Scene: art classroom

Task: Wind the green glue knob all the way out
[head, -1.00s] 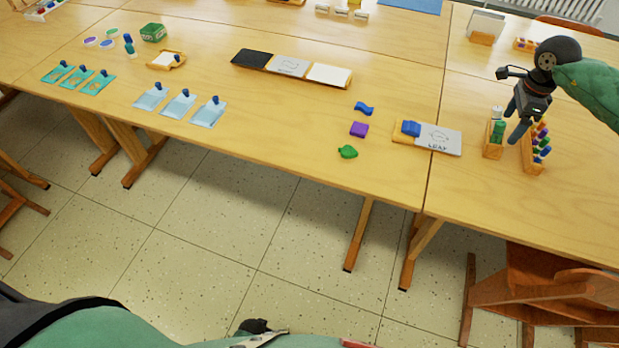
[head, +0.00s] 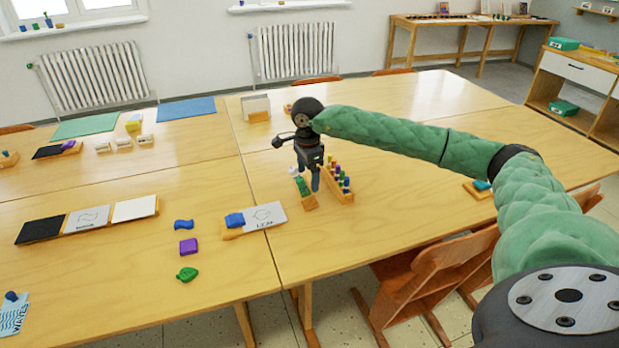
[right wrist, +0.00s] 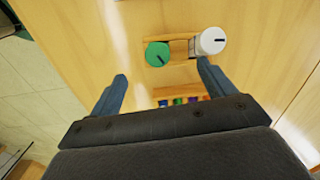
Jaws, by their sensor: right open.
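The green glue knob (head: 303,187) stands in a small wooden holder (head: 310,202) on the right-hand table. In the right wrist view the knob (right wrist: 157,54) is a round green cap with a dark line across its top. A white round knob (right wrist: 211,40) with a dark mark sits beside it. My right gripper (head: 309,178) is open and points down at the holder. In the right wrist view its two blue fingers (right wrist: 163,72) are spread, with the green cap beyond the gap between their tips. It holds nothing. My left gripper is out of the head view.
A wooden rack (head: 339,194) of several coloured-top pieces stands just right of the holder. A leaf card (head: 267,216) with a blue block (head: 234,219) lies to the left. Blue, purple and green pieces lie farther left. The table behind the gripper is largely clear.

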